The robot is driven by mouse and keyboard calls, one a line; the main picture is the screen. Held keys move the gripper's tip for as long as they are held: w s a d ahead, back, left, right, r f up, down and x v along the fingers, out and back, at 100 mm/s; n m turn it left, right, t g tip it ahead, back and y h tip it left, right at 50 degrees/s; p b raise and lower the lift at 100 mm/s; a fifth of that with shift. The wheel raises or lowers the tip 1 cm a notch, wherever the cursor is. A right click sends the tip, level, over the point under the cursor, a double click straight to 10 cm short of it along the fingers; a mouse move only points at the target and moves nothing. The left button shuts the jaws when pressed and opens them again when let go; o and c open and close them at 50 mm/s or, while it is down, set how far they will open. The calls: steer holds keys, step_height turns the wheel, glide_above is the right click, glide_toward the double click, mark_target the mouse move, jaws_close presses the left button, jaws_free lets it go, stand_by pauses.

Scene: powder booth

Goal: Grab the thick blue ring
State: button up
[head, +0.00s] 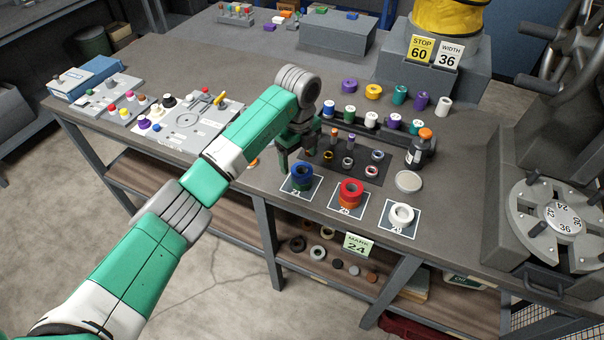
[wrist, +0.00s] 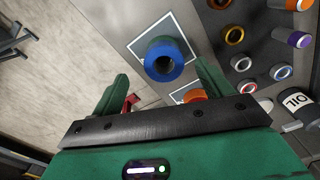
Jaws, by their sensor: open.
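The thick blue ring (head: 302,170) sits on top of a green ring (head: 300,184) on the square pad marked 21 (head: 287,194). In the wrist view the blue ring (wrist: 158,74) shows from above with its dark hole, ahead of the jaws and between their lines. My gripper (head: 296,152) is open and empty, just behind and above the stack in the head view. Its two green fingers stand wide apart in the wrist view (wrist: 161,70). I cannot tell the exact height gap between fingertips and ring.
A red and orange ring stack (head: 351,188) stands on the pad beside it, and a white ring (head: 402,213) on the pad at the right. The bench's front edge is close.

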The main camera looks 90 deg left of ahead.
mark_target(301, 164)
step_height(301, 164, down, 5)
steer(key=shift+w+r+b, duration=0.1)
steer(key=shift+w+b, duration=0.05)
steer(key=shift+b, duration=0.4)
steer(key=shift+a+r, duration=0.1)
steer(key=c, duration=1.2)
steer(key=shift+r, duration=0.5)
steer(key=s+d+r+p, duration=0.1)
steer(key=d+p, duration=0.1)
steer(key=d, duration=0.3)
steer(key=s+d+r+p, duration=0.1)
steer(key=d+p, duration=0.1)
steer(key=d, duration=0.3)
steer(key=s+d+r+p, duration=0.2)
steer(key=d, duration=0.3)
steer(key=shift+s+d, duration=0.1)
steer(key=shift+d, duration=0.15)
